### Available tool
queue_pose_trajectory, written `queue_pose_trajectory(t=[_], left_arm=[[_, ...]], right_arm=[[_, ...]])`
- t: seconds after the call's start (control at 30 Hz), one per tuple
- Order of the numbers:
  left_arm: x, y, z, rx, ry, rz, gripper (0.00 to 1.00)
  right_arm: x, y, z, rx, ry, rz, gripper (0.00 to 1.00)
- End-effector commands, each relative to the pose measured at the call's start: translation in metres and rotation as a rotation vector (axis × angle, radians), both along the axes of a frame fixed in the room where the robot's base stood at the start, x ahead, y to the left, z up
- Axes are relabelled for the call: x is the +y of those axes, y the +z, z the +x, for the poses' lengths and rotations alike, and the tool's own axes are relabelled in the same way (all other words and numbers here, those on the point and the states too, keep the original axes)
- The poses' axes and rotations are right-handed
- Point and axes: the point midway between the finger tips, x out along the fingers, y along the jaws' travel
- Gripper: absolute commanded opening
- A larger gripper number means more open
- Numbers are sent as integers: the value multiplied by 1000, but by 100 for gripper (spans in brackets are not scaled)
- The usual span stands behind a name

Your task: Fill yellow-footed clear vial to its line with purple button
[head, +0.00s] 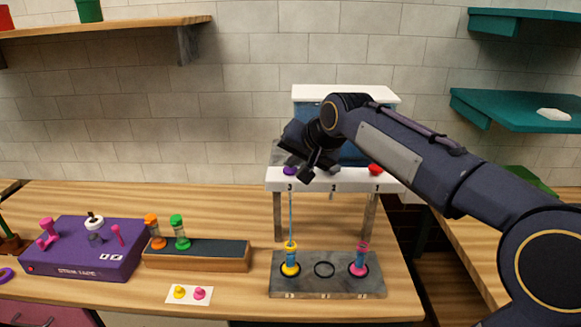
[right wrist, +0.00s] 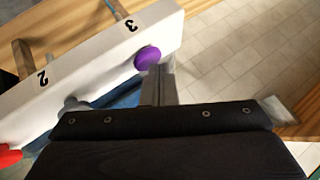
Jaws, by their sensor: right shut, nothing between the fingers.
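The purple button (head: 290,170) is on the white dispenser bar (head: 332,186) above the number 3. My right gripper (head: 307,168) is shut and empty, with its tips at the purple button. In the right wrist view the fingers (right wrist: 158,84) meet or nearly meet the purple button (right wrist: 147,58); contact is hard to tell. A thin blue stream (head: 290,215) runs from under number 3 down into the yellow-footed vial (head: 290,259). That vial stands upright in the left ring of the grey base plate (head: 325,288). Its line and liquid level are too small to read. My left gripper is out of view.
A pink-footed vial (head: 360,258) stands in the right ring; the middle ring (head: 324,269) is empty. A red button (head: 376,169) is above number 1. Left are a wooden rack (head: 197,257) with orange and green vials, a purple box (head: 85,250) and a card (head: 189,294).

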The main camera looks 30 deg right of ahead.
Motion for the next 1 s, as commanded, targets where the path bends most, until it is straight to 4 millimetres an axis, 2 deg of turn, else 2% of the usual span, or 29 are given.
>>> queue_pose_trajectory(t=[0.33, 0.67, 1.0], left_arm=[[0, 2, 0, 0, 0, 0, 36], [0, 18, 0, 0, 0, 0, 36], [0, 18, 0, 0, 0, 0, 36]], right_arm=[[0, 1, 0, 4, 1, 1, 0], [1, 19, 0, 3, 1, 1, 0], [0, 20, 0, 2, 1, 0, 0]])
